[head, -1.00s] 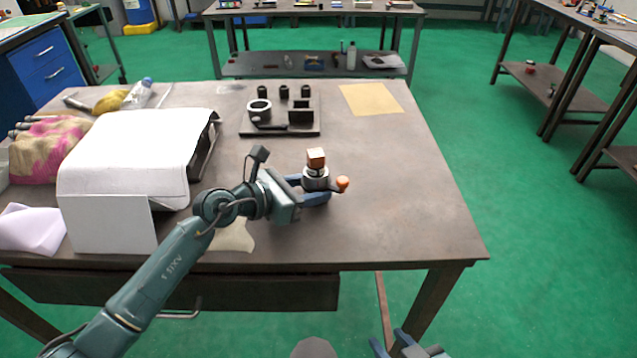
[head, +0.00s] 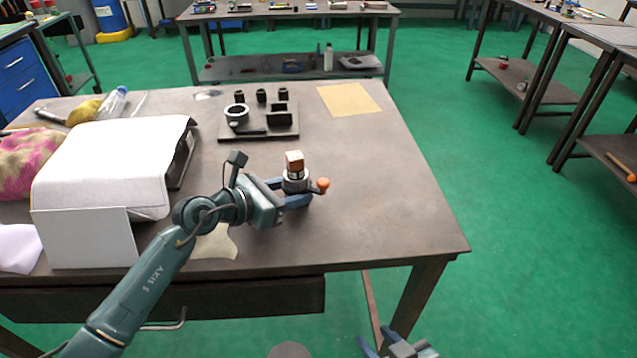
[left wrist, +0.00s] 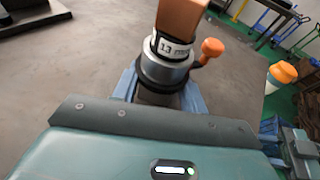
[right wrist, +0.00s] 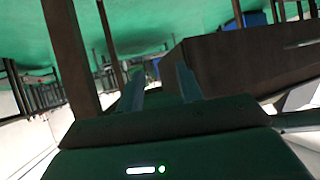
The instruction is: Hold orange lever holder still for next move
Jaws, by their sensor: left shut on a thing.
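The orange lever holder (head: 296,184) is a small round grey metal body with an orange ball knob (head: 323,184) on a short lever pointing right. An orange-brown block (head: 294,161) sits in its top. My left gripper (head: 291,191) is shut on the holder's body, with one blue finger on each side. In the left wrist view the holder (left wrist: 163,70) stands between the fingers, with a white label reading 13 on its collar. Its underside is hidden, so I cannot tell whether it touches the table. My right gripper (head: 396,348) is empty and open, low in front of the table.
A black fixture plate (head: 260,134) with a ring and several dark blocks lies behind the holder. A tan sheet (head: 349,99) lies at the back right. A white-covered box (head: 110,170) stands left of my left arm. The table (head: 390,200) is clear right of the holder.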

